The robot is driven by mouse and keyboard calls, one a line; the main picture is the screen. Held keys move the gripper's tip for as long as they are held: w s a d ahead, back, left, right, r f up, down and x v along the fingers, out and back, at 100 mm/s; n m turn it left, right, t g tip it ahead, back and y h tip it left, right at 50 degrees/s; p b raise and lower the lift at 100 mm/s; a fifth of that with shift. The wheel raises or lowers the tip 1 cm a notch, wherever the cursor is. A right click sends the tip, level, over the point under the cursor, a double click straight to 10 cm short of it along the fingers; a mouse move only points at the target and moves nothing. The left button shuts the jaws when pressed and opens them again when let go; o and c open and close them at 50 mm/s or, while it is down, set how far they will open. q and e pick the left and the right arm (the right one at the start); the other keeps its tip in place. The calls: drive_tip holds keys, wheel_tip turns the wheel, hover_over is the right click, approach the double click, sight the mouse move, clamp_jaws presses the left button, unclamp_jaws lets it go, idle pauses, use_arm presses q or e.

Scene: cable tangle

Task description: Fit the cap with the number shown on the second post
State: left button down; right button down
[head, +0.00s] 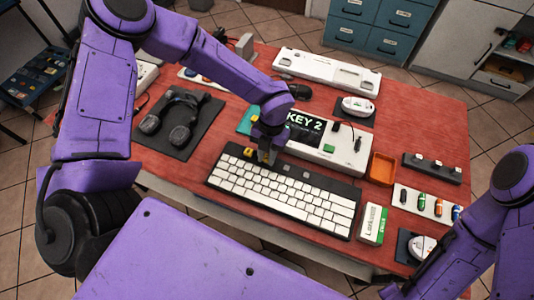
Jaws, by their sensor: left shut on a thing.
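The display (304,123) on a white unit reads "KEY 2". A white keyboard (318,205) in a black case lies at the front of the red table. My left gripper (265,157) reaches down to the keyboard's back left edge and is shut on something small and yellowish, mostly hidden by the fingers. A yellow cap (248,152) sits just left of the fingers. Whether the held piece touches the keyboard, and any number on it, I cannot tell. A black rail (432,172) with several pale caps stands at the right. My right gripper is out of view.
An orange tray (383,168), a green-and-white box (372,224) and a white holder (425,203) with coloured pieces stand right of the keyboard. Headphones (178,122) lie on a dark mat at left. A long white device (325,70) lies at the back.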

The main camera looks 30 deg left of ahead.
use_arm(q)
drive_tip(key=shift+f+b, duration=0.3)
drive_tip(key=shift+f, duration=0.2)
idle(0.4)
drive_tip(key=c, duration=0.9)
unclamp_jaws()
drive_tip(key=shift+r, duration=0.1)
drive_tip(key=shift+r+p, duration=2.25)
drive_tip(key=shift+r, duration=0.25)
drive_tip(key=shift+f, duration=0.1)
